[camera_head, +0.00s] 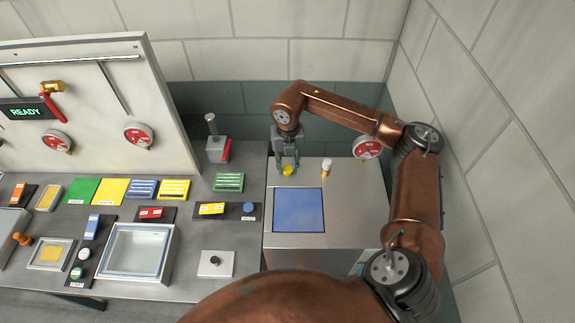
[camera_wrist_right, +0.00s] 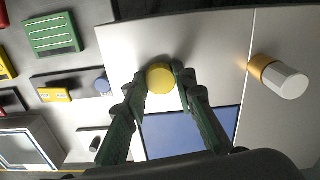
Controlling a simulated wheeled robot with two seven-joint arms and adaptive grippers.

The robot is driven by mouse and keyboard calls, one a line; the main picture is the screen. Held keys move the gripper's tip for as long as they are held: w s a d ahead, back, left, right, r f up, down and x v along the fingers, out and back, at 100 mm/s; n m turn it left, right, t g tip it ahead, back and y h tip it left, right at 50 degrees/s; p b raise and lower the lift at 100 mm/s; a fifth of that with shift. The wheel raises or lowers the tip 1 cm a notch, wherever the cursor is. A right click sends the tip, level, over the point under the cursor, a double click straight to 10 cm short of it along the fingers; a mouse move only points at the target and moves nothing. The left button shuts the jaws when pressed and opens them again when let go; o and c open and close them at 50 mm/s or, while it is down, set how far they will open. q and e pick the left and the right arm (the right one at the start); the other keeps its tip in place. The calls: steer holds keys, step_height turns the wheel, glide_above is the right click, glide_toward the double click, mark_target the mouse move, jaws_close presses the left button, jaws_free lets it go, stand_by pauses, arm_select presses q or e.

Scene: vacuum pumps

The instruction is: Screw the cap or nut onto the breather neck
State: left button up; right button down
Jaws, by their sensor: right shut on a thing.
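A round yellow cap (camera_head: 288,171) is between the fingertips of my right gripper (camera_head: 287,165), above the grey metal pump housing (camera_head: 345,215). In the right wrist view the yellow cap (camera_wrist_right: 160,78) is seen from above, with a green finger of my right gripper (camera_wrist_right: 162,76) on each side; the gripper is shut on it. No neck shows under the cap, so I cannot tell whether it touches one. My left gripper is not in view.
A white-topped brass fitting (camera_head: 326,167) stands on the housing just right of the gripper, also in the wrist view (camera_wrist_right: 279,77). A blue panel (camera_head: 298,210) lies in front. A red gauge (camera_head: 368,147) is near my arm. Trays and coloured parts cover the left bench.

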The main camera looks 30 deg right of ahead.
steer(key=shift+s+a+f+m, duration=0.15)
steer(key=shift+s+a+m, duration=0.05)
steer(key=shift+m, duration=0.4)
steer(key=c, duration=2)
jaws_free()
steer(key=o, duration=0.4)
steer(key=shift+s+a+r, duration=0.1)
steer(key=shift+r, duration=0.1)
steer(key=shift+o, duration=0.4)
steer(key=shift+r+p, duration=1.45)
steer(key=shift+r, duration=1.1)
